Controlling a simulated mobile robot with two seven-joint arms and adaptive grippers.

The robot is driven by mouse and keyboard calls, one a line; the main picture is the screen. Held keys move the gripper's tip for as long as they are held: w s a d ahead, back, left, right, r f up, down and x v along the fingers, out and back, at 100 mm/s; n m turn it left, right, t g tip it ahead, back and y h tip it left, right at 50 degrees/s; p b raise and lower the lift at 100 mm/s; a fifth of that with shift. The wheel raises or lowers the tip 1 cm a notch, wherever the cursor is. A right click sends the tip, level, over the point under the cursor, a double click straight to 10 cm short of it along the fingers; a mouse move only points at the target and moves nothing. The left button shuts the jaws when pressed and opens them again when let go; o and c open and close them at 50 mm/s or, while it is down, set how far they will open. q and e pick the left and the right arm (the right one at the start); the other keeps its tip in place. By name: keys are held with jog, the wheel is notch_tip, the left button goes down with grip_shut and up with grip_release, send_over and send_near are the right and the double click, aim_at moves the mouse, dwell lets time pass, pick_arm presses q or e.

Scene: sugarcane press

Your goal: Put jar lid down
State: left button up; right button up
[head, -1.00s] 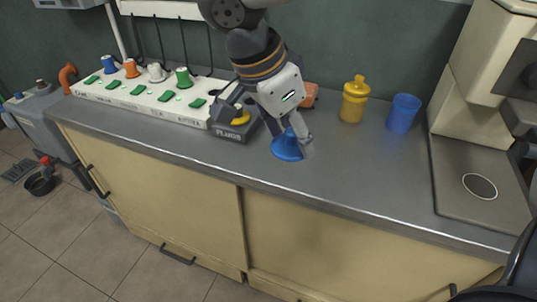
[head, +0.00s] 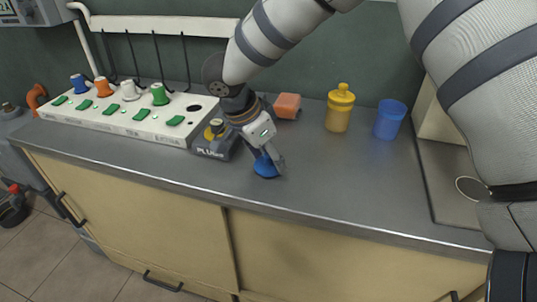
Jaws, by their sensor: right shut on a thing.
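The blue jar lid (head: 265,168) is at the middle of the grey countertop, to the right of the dark box marked PLUGS. My right gripper (head: 270,156) points down at it from above and is shut on it. The fingers cover part of the lid's upper side. The lid is at or very close to the counter surface; I cannot tell whether it touches. My left gripper is not in view.
A white panel (head: 125,119) with coloured plugs and the PLUGS box (head: 216,141) stand at the left. An orange sponge-like block (head: 288,106), a yellow bottle (head: 340,108) and a blue cup (head: 390,119) stand behind. The countertop (head: 340,180) right of the lid is clear.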

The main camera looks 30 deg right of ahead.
jog(key=shift+f, duration=0.1)
jog(key=o, duration=0.9)
jog(key=shift+f, duration=0.1)
jog(key=v, duration=1.2)
jog(key=shift+r, duration=0.25)
